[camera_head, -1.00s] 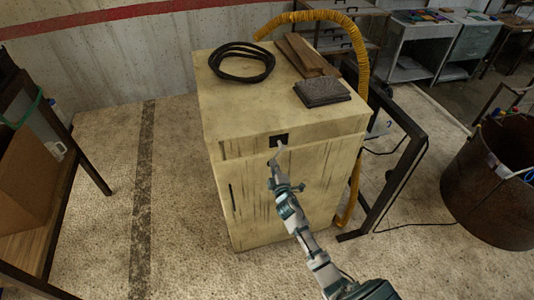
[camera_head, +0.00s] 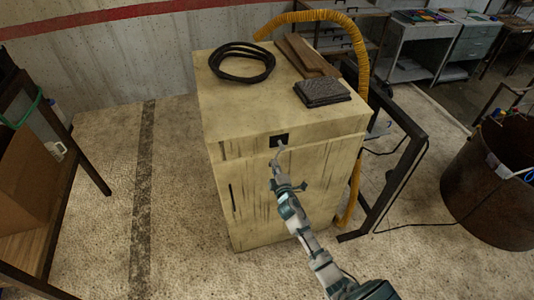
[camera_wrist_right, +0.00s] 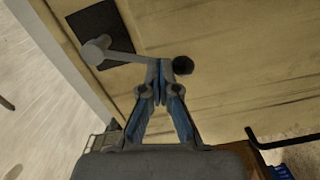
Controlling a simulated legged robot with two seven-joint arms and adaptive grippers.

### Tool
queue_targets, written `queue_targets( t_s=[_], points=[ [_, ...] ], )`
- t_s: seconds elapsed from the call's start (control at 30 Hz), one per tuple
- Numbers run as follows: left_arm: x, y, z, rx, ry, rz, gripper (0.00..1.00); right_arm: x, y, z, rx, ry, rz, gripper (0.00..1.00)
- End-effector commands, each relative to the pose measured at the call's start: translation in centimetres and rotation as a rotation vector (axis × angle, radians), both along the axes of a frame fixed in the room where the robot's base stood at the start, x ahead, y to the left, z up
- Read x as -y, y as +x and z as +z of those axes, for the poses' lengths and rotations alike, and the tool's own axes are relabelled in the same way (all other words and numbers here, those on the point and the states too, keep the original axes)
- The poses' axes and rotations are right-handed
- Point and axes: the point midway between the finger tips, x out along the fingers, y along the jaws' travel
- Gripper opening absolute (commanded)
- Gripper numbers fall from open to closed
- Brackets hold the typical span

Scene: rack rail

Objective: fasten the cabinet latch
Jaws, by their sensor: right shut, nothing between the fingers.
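The cream cabinet (camera_head: 255,190) stands upright, with a dark latch plate (camera_head: 279,139) near the top of its front. A small pale latch lever (camera_head: 281,147) sticks out below the plate. In the wrist view the dark plate (camera_wrist_right: 100,28) carries a grey pivot, and the lever (camera_wrist_right: 122,55) runs right to a black round knob (camera_wrist_right: 183,65). My right gripper (camera_head: 275,163) is at the lever; its fingertips (camera_wrist_right: 160,68) are shut and empty, overlapping the lever just left of the knob. Whether they touch it is unclear. My left gripper is not in view.
A coiled black cable (camera_head: 241,63), brown boards (camera_head: 306,56) and a dark pad (camera_head: 322,92) lie on the cabinet top. A yellow hose (camera_head: 362,60) and dark metal frame (camera_head: 397,185) stand at its right. A rusty barrel (camera_head: 480,190) is farther right.

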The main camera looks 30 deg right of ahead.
Motion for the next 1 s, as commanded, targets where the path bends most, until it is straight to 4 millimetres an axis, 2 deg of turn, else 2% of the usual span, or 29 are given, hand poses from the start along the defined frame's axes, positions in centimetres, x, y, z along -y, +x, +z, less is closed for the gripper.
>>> queue_targets(
  t_s=[1.0],
  points=[
    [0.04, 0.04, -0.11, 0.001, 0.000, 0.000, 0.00, 0.49, 0.03, 0.14, -0.009, -0.062, -0.001, 0.00]
  ],
)
